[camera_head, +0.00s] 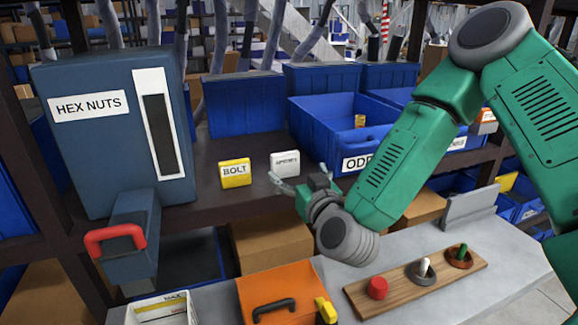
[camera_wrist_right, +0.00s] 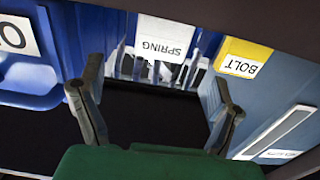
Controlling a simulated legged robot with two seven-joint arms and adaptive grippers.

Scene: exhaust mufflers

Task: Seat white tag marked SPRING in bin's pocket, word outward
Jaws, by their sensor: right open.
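The white tag marked SPRING (camera_head: 285,164) stands on the dark shelf, right of a yellow BOLT tag (camera_head: 235,172). It shows upside down in the wrist view (camera_wrist_right: 165,38), framed between the fingers but beyond them. My right gripper (camera_head: 300,182) is open and empty, just in front of the tag; contact cannot be told from the head view. In the wrist view its fingers (camera_wrist_right: 158,78) are spread wide. An open blue bin (camera_head: 315,118) with a white label starting "OD" stands to the right, partly hidden by my right arm. Which bin has the pocket is not clear. My left gripper is not in view.
A blue HEX NUTS dispenser (camera_head: 110,135) with a red handle stands left. More blue bins (camera_head: 245,105) line the shelf behind. Below are an orange case (camera_head: 280,292), a wooden board (camera_head: 415,282) with knobs, and a grey counter (camera_head: 400,250).

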